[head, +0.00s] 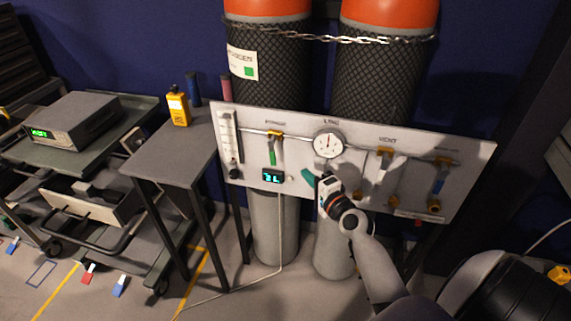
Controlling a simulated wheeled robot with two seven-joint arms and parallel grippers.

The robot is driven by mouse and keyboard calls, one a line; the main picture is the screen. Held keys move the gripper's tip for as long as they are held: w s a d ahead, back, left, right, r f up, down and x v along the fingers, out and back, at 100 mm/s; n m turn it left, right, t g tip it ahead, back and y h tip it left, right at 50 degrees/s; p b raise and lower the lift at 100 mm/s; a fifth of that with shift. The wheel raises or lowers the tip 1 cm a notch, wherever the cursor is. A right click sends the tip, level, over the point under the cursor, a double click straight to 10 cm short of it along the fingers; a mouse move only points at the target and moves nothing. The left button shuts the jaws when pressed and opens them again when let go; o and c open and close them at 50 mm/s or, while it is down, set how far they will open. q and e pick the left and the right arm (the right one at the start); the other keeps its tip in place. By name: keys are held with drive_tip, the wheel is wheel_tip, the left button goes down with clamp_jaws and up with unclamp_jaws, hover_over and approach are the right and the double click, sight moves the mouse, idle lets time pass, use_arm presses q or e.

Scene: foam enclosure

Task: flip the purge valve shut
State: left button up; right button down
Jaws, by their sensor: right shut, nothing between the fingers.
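A light grey valve panel (300,171) stands in front of two tall gas cylinders. At its left, under a label too small to read surely, a brass valve has a green lever (272,156) that hangs down across the pipe. To the right are a valve with a white lever (380,172) and one with a blue lever (438,186), both hanging down. My right gripper (308,176) is shut and empty, in front of the panel below the gauge. Its teal fingers point up-left, to the right of the green lever and apart from it in the picture. My left gripper is out of view.
A round gauge (328,144) sits mid-panel, with a small display (273,176) below the green lever. A flowmeter tube (228,140) is at the panel's left end. A grey table (178,155) with a yellow meter (178,107) stands left of the panel. A chain (330,39) crosses the cylinders.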

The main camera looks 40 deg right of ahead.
drive_tip(key=w+a, duration=0.2)
drive_tip(key=w, duration=0.6)
drive_tip(key=shift+w+f+p, duration=0.3)
drive_tip(key=shift+w+f, duration=0.05)
drive_tip(key=a+b, duration=0.1)
drive_tip(key=b, duration=0.2)
drive_tip(key=shift+w+m+t, duration=0.35)
drive_tip(key=shift+m+t, duration=0.05)
